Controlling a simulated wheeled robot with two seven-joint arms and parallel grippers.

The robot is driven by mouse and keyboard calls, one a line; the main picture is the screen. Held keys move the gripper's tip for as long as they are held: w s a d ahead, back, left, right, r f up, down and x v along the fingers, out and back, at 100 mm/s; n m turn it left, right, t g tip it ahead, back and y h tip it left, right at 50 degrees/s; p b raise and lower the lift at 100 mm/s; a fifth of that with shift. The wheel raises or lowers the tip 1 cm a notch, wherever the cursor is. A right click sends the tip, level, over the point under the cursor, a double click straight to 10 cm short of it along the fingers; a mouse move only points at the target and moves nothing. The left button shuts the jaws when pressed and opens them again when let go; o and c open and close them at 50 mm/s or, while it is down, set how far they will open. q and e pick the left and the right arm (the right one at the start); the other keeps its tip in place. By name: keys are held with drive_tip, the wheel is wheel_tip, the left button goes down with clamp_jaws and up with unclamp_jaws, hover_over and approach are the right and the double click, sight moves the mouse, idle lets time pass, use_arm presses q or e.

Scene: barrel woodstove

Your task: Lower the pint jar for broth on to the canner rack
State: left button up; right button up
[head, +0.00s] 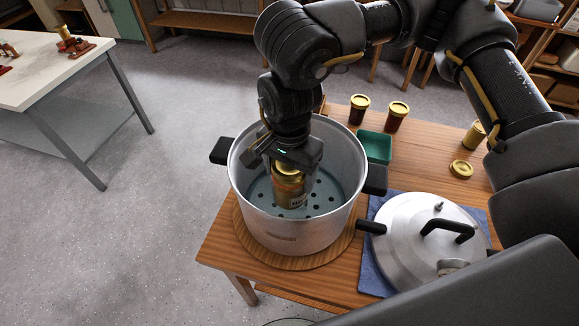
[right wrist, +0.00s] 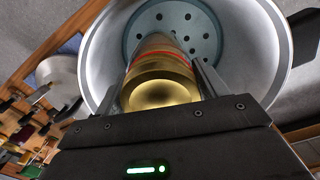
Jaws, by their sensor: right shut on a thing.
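The pint jar (head: 289,187) has a gold lid and an amber-brown body with a label. My right gripper (head: 287,163) is shut on it from above, around the lid end, and holds it upright inside the silver canner pot (head: 298,238). In the right wrist view the jar (right wrist: 163,83) stands between the two fingers (right wrist: 162,92). The canner rack (head: 262,190), a plate with dark round holes, lies at the pot's bottom and also shows in the right wrist view (right wrist: 150,22). I cannot tell whether the jar's base touches the rack. My left gripper is not in view.
The pot stands on a round wooden board (head: 247,240) on the wooden table (head: 215,250). The canner lid (head: 402,250) lies on a blue cloth (head: 370,275) at right. A green container (head: 376,147) and jars (head: 359,109) (head: 397,116) stand behind. A gold lid (head: 461,169) lies at right.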

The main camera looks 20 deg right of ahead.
wheel_tip(320, 180, down, 10)
drive_tip(key=b, duration=0.8)
drive_tip(key=shift+f+b, duration=0.45)
drive_tip(key=shift+f, duration=0.25)
drive_tip(key=shift+f+b, duration=0.4)
drive_tip(key=shift+b, duration=0.15)
